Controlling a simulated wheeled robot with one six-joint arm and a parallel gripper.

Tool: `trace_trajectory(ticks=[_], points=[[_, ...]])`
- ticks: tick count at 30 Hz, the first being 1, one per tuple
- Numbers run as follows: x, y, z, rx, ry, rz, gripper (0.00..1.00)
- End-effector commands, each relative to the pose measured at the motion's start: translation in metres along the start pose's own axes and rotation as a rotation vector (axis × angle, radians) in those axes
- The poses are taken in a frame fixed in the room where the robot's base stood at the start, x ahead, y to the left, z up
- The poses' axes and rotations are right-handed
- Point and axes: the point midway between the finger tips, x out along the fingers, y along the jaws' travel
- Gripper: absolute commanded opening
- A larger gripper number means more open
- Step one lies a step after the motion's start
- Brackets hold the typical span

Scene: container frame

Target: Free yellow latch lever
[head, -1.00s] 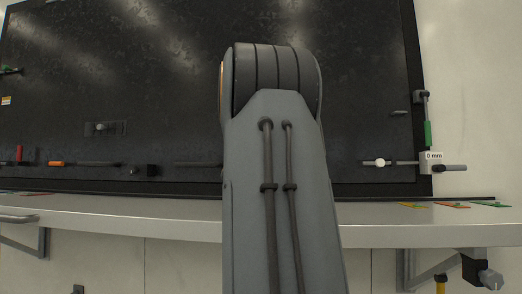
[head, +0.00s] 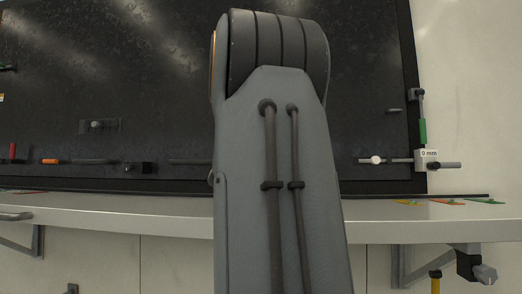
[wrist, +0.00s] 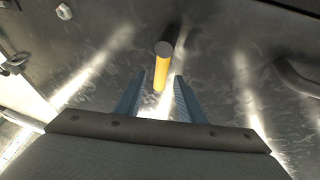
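In the wrist view, a yellow lever (wrist: 161,72) with a dark round end sticks out from a dark metal surface. My gripper (wrist: 159,82) is open, with its two blue fingers apart. The lever appears in the gap between the fingertips, its dark end beyond them. I cannot tell how deep it lies between them, and no contact shows. In the head view my arm blocks the middle, and the gripper and this lever are hidden or cannot be made out.
A dark panel (head: 150,70) fills the back, with small fittings such as a green grip (head: 422,132) at right. A pale ledge (head: 110,210) runs below it. A bracket with a yellow post (head: 435,286) hangs under the ledge at right. In the wrist view a dark curved handle (wrist: 297,80) stands at right.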

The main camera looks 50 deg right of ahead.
Motion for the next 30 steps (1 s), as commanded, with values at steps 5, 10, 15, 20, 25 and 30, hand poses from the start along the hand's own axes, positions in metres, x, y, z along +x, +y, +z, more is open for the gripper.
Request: trace_trajectory(ticks=[5, 10, 15, 20, 25, 30], points=[[-0.021, 0.0, 0.001, 0.001, -0.001, 0.0, 0.36], [-0.026, 0.001, 0.0, 0.001, 0.0, 0.001, 0.36], [-0.025, 0.001, 0.0, 0.0, 0.0, 0.001, 0.36], [-0.025, 0.001, 0.0, 0.0, 0.0, 0.001, 0.36], [-0.025, 0.001, 0.0, 0.0, 0.0, 0.001, 0.36], [-0.022, 0.003, -0.009, 0.0, 0.0, 0.001, 0.36]])
